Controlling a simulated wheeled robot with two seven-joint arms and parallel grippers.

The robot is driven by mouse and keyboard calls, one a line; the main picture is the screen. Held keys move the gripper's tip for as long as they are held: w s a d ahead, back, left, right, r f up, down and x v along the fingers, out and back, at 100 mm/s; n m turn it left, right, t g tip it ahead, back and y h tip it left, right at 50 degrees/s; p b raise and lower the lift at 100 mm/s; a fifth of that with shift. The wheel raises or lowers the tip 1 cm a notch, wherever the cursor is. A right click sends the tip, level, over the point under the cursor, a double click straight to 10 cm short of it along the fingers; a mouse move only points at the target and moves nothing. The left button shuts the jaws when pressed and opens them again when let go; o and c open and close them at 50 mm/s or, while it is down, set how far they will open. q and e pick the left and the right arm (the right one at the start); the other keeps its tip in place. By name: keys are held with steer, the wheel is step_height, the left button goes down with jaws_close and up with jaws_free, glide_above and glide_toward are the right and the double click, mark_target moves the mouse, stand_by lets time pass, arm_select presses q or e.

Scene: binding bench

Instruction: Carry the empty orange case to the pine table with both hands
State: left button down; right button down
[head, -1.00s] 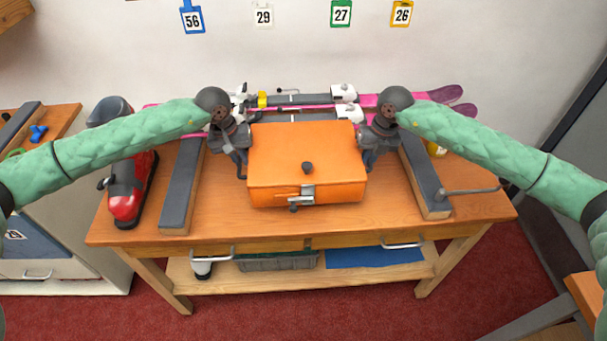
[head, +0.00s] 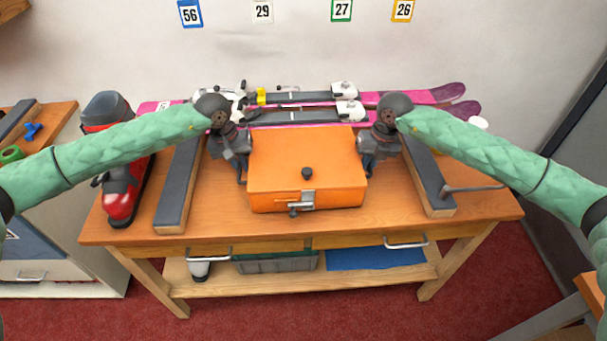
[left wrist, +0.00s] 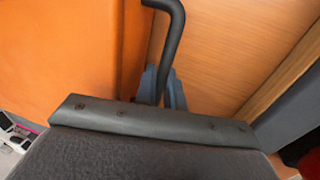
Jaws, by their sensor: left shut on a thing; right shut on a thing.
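The orange case (head: 290,165) is closed, with a dark knob on its lid and a metal latch at its front. It is level, over the middle of a wooden bench (head: 350,222); I cannot tell whether it touches the top. My left gripper (head: 241,170) is shut on the dark handle at its left side. In the left wrist view, the bent black handle (left wrist: 172,40) passes between the blue-grey fingertips, beside the orange wall (left wrist: 65,60). My right gripper (head: 367,165) is shut at the case's right side; its grip is partly hidden. The inside is hidden.
Pink skis (head: 440,94) with bindings lie behind the case. Dark-topped wooden blocks flank it, left (head: 178,190) and right (head: 427,180). A red ski boot (head: 122,195) stands at far left. A wooden surface (head: 592,297) shows at the lower right edge; red carpet lies below.

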arm_select(q)
steer(key=shift+a+f+b, duration=0.15)
steer(key=shift+f+b, duration=0.3)
steer(key=shift+f, duration=0.1)
arm_select(e)
steer(key=shift+d+f, duration=0.1)
steer(key=shift+f, duration=0.45)
arm_select(q)
steer(key=c, duration=1.9)
jaws_free()
steer(key=shift+f, duration=0.1)
steer(key=shift+c, duration=0.2)
arm_select(e)
steer(key=c, duration=1.9)
jaws_free()
steer(key=shift+f, duration=0.15)
steer(key=shift+c, duration=0.2)
arm_select(q)
steer(key=o, duration=0.4)
steer(key=shift+c, duration=0.2)
arm_select(e)
steer(key=o, duration=0.4)
steer(key=shift+c, duration=0.2)
arm_select(q)
steer(key=shift+o, duration=0.4)
arm_select(e)
steer(key=shift+o, duration=0.4)
